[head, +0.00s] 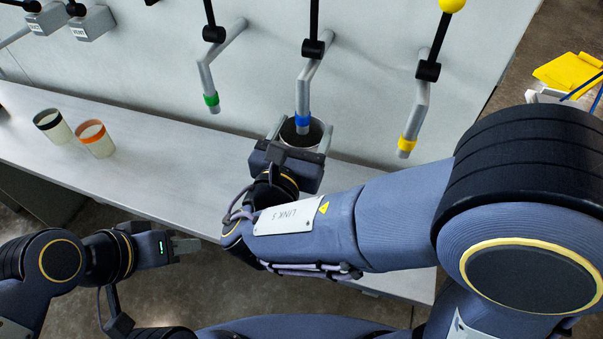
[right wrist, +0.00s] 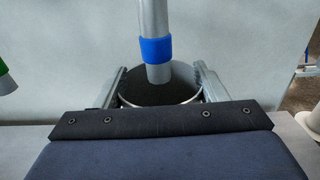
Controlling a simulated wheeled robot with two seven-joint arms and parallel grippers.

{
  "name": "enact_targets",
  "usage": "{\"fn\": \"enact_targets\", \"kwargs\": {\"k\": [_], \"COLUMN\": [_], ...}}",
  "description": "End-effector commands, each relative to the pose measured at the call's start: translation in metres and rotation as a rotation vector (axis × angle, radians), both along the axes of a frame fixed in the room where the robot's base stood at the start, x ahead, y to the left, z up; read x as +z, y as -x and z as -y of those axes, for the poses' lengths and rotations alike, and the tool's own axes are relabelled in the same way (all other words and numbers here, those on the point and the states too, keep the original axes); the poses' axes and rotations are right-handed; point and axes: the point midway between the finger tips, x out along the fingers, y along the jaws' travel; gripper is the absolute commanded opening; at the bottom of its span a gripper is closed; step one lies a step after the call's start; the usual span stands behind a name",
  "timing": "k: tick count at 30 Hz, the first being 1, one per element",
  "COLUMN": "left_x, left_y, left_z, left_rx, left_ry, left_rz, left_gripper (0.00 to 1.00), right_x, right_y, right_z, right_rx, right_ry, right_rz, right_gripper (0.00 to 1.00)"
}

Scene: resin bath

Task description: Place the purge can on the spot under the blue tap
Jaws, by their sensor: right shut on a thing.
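The purge can (head: 314,136) is a round metal can with a dark inside, under the blue-banded tap (head: 303,98). My right gripper (head: 303,139) is shut on the can, with a finger on each side of it. In the right wrist view the can's rim (right wrist: 127,101) shows between the fingers, and the blue-banded tap (right wrist: 157,52) comes down over its opening. The can's base and the spot beneath it are hidden by my gripper. My left gripper (head: 188,246) is empty, in front of the bench's near edge; its finger gap is too small to read.
A green-banded tap (head: 211,98) hangs to the left and a yellow-banded tap (head: 407,143) to the right. Two cups, one black-rimmed (head: 55,131) and one orange-rimmed (head: 97,142), stand on the bench (head: 160,178) at the left. The bench between the cups and my right gripper is clear.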

Motion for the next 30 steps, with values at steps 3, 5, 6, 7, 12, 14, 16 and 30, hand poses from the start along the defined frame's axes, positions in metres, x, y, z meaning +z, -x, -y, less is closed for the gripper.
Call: {"fn": "enact_targets", "kwargs": {"k": [3, 5, 6, 7, 12, 14, 16, 30], "left_x": [-0.001, -0.001, -0.001, -0.001, -0.002, -0.002, -0.002, -0.006], "left_y": [0.000, 0.000, 0.000, 0.000, 0.000, 0.000, 0.000, 0.000], "left_z": [0.000, 0.000, 0.000, 0.000, 0.000, 0.000, 0.000, 0.000], "left_rx": [0.000, 0.000, 0.000, 0.000, 0.000, 0.000, 0.000, 0.000], "left_ry": [0.000, 0.000, 0.000, 0.000, 0.000, 0.000, 0.000, 0.000], "left_rz": [0.000, 0.000, 0.000, 0.000, 0.000, 0.000, 0.000, 0.000], "left_gripper": [0.36, 0.36, 0.36, 0.36, 0.36, 0.36, 0.36, 0.36], "right_x": [-0.022, -0.028, -0.030, -0.033, -0.057, -0.064, -0.068, -0.072], "right_y": [0.000, 0.000, 0.000, 0.000, 0.000, 0.000, 0.000, 0.000], "right_z": [0.000, 0.000, 0.000, 0.000, 0.000, 0.000, 0.000, 0.000], "right_rx": [-0.001, -0.001, -0.001, -0.001, -0.001, 0.000, 0.000, 0.000], "right_ry": [0.006, 0.003, 0.002, 0.002, 0.005, 0.003, 0.002, -0.002], "right_rz": [-0.002, 0.000, 0.000, 0.000, -0.001, 0.001, 0.002, 0.002], "right_gripper": [0.23, 0.23, 0.23, 0.23, 0.23, 0.23, 0.23, 0.73]}}
